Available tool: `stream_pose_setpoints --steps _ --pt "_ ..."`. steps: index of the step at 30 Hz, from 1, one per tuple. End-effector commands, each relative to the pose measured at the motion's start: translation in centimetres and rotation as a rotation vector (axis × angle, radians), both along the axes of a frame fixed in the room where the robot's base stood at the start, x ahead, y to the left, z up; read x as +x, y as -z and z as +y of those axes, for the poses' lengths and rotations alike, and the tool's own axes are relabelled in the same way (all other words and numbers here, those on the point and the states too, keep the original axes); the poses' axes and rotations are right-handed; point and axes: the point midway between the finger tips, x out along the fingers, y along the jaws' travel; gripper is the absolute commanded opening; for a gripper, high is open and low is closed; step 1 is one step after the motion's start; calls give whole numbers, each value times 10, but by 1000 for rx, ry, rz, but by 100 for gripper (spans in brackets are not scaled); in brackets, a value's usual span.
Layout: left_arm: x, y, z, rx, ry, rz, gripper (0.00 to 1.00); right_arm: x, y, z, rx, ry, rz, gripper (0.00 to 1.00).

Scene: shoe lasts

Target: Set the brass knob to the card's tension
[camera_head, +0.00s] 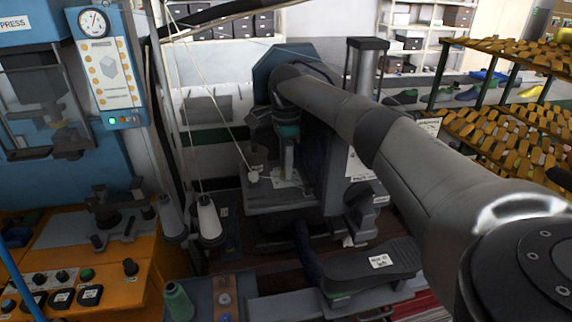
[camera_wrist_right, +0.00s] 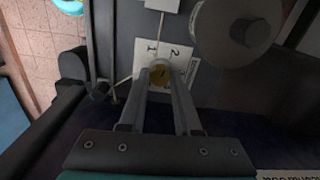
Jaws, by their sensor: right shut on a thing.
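The brass knob (camera_wrist_right: 160,74) shows in the right wrist view, small and round, between the fingertips of my right gripper (camera_wrist_right: 161,70). The fingers are shut on it. A white plate (camera_wrist_right: 180,54) behind the knob bears the numbers 1 and 2; its lower part is partly covered by the fingers. In the head view my right gripper (camera_head: 289,168) points down into the dark machine (camera_head: 322,150), and the knob cannot be made out there. A white card (camera_head: 358,166) is on the machine's side, its print too small to read. My left gripper is out of view.
A grey cylinder (camera_wrist_right: 238,28) stands close right of the fingers in the wrist view. Thread cones (camera_head: 208,218) and taut threads are left of the machine. An orange control bench (camera_head: 130,290) is at the left, racks of lasts (camera_head: 500,100) at the right.

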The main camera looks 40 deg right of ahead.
Motion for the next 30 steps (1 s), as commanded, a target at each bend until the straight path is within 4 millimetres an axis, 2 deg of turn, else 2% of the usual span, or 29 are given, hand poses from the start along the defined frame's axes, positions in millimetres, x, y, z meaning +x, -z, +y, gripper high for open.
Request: stream_pose_setpoints --steps 8,14,30 --pt "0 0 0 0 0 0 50 0 0 0 1 17 0 0" --pt "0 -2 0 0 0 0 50 0 -1 0 2 94 -1 0" --pt "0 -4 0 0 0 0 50 0 -1 0 1 564 -1 0"
